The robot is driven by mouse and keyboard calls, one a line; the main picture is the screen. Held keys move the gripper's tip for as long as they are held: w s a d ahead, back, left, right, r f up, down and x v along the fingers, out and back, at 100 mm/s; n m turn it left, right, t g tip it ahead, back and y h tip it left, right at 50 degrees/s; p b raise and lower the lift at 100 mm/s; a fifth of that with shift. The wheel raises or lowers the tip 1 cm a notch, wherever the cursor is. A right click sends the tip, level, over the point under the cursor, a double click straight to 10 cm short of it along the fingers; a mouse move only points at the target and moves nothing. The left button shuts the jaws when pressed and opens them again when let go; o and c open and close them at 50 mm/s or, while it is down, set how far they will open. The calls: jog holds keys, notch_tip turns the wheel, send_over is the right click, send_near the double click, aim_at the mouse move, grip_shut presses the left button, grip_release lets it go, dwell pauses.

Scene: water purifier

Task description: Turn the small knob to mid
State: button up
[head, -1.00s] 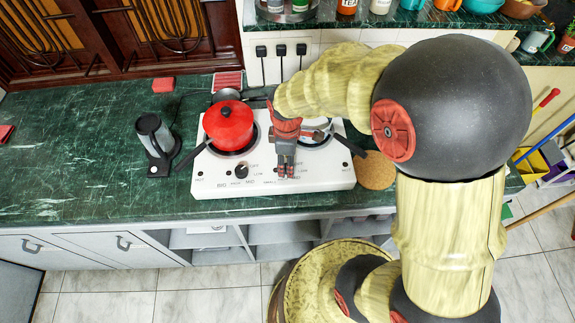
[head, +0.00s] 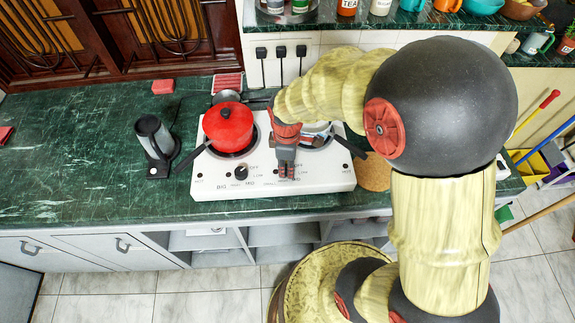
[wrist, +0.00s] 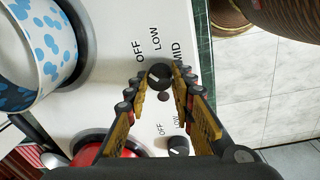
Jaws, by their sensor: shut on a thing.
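The small knob (wrist: 160,77) is black and round and sits on the white stove (head: 204,184). OFF, LOW and MID are printed in an arc beside it in the wrist view. A light mark shows on it, but I cannot tell exactly which label it points at. My gripper (head: 286,173) is over the right part of the stove's front panel and hides the small knob in the head view. In the wrist view, my gripper's fingertips (wrist: 161,84) are on either side of the small knob, shut on it.
The big knob (head: 241,172) is to the left on the same panel. A red pot (head: 228,126) stands on the left burner. A white pot with blue spots (wrist: 38,50) stands on the other burner. A cork mat (head: 374,173) lies right of the stove. The counter's left side is mostly clear.

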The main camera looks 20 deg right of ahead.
grip_shut()
jog(key=shift+m, duration=0.3)
jog(key=m+p, duration=0.2)
jog(key=m, duration=0.1)
jog(key=shift+r+m, duration=0.1)
jog(key=shift+m, duration=0.2)
jog(key=m+p, duration=0.2)
jog(key=m, duration=0.3)
jog(key=m+p, duration=0.1)
jog(key=m, duration=0.4)
jog(key=shift+w+m+g, duration=0.1)
jog(key=shift+m+g, duration=0.3)
jog(key=shift+m+p, duration=0.35)
jog(key=shift+m, duration=1.95)
jog(key=o, duration=0.8)
grip_release()
